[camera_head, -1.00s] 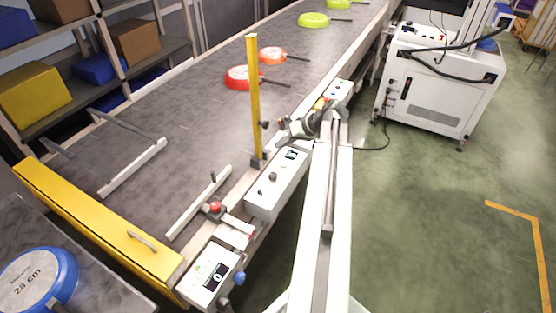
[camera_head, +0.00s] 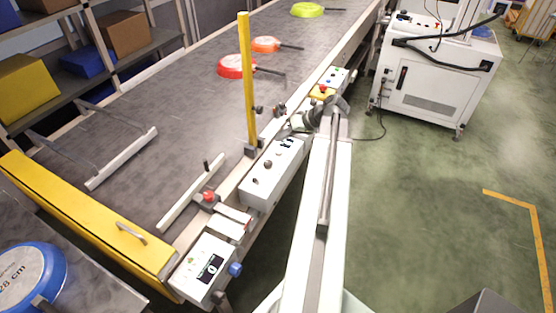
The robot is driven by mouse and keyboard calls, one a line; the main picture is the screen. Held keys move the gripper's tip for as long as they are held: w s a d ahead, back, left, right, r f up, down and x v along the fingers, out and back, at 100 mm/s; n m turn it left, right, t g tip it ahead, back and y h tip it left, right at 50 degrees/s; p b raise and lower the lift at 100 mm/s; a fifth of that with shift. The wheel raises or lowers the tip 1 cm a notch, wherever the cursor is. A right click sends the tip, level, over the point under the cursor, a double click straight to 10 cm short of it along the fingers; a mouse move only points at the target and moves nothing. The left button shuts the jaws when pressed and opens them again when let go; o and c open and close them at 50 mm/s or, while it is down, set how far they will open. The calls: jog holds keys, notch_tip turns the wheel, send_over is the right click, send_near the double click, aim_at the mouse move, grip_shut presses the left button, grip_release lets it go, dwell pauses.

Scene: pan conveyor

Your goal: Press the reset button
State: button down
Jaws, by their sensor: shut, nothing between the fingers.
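A white control box (camera_head: 340,74) stands on the conveyor's right rail, just beyond my wrist. It carries a red mushroom button (camera_head: 323,88) on a yellow base and small coloured buttons, including a blue one (camera_head: 328,81). No label can be read, so I cannot tell which is the reset button. My gripper (camera_head: 283,112) is small, dark and shut, with nothing held. It points left over the rail, between the control box and a longer white box (camera_head: 272,172) with a display and knobs. It appears apart from the buttons, but my wrist partly hides this area.
A yellow post (camera_head: 248,80) rises left of my gripper. Red (camera_head: 236,66), orange and green pans lie on the conveyor (camera_head: 150,120). A display box (camera_head: 206,268) with a blue knob is at the near end. A white cabinet (camera_head: 435,90) stands right; the green floor there is mostly clear.

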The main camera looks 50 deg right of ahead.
aim_at(281, 152)
jog(key=shift+f+b, duration=1.4)
jog(key=shift+f, duration=0.6)
dwell(0.3)
jog(key=shift+w+f+b, duration=0.15)
jog(key=shift+f+b, duration=0.25)
jog(key=shift+f+b, duration=0.5)
dwell(0.6)
jog(key=shift+r, duration=0.15)
jog(key=shift+r+p, duration=0.85)
jog(key=shift+p, duration=0.1)
notch_tip(281, 152, up, 5)
jog(key=p, duration=0.5)
jog(key=shift+r, duration=0.1)
